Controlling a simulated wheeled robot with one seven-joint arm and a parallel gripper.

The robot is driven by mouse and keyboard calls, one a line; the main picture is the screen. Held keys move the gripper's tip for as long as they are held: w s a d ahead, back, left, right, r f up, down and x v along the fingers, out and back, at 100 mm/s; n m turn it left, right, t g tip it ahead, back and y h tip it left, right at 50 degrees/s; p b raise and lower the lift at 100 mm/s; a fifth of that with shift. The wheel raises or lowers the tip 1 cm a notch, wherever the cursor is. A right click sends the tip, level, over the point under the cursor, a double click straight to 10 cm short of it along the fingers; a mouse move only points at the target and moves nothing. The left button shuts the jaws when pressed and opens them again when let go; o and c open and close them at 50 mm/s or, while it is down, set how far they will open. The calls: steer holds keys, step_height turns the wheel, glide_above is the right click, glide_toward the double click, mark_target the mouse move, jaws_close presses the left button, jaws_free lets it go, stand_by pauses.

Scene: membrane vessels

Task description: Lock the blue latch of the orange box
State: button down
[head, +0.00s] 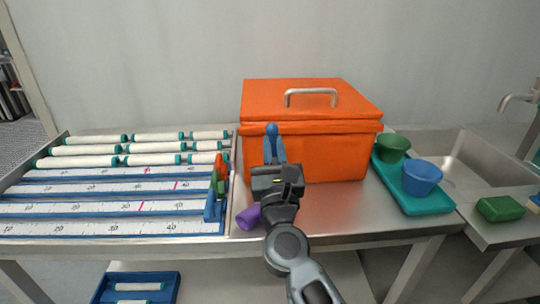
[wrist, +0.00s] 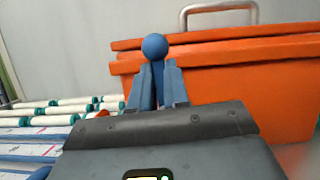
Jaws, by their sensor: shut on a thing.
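The orange box (head: 334,150) stands on the metal counter with its lid (head: 300,98) on and a grey handle (head: 311,93) on top. It also fills the right of the wrist view (wrist: 240,85). The blue latch (head: 272,131) is at the front left of the box and ends in a round blue knob, which also shows in the wrist view (wrist: 154,46). My gripper (head: 275,157) is in front of the box with its blue fingers (wrist: 158,84) shut on the latch just below the knob. The fingers hide the lower part of the latch.
Rows of white tubes with green caps (head: 150,160) and blue ruled racks (head: 110,205) lie to the left. A purple object (head: 248,217) lies beside my wrist. A teal tray (head: 425,203) with a green cup (head: 393,147) and blue cup (head: 422,177) stands right, near a sink (head: 470,160).

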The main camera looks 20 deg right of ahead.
steer(key=shift+s+d+f+m, duration=0.1)
steer(key=shift+d+m, duration=0.05)
steer(key=shift+m, duration=0.55)
steer(key=c, duration=1.1)
jaws_free()
steer(key=shift+b+v, duration=1)
steer(key=shift+v, duration=2.85)
steer(key=shift+s, duration=0.1)
steer(key=s+d+f+n+g+y+p, duration=0.15)
steer(key=s+f+n, duration=0.25)
steer(key=s+n, duration=0.6)
steer(key=s+d+f+n+y, duration=0.2)
steer(key=s+f+n+y, duration=0.1)
steer(key=s+n, duration=0.75)
steer(key=s+n+g+y+p, duration=0.1)
steer(key=s+n+g, duration=0.4)
steer(key=s+n, duration=1.4)
steer(key=shift+s+a+y, duration=0.2)
steer(key=shift+s+y, duration=0.35)
steer(key=shift+s, duration=0.35)
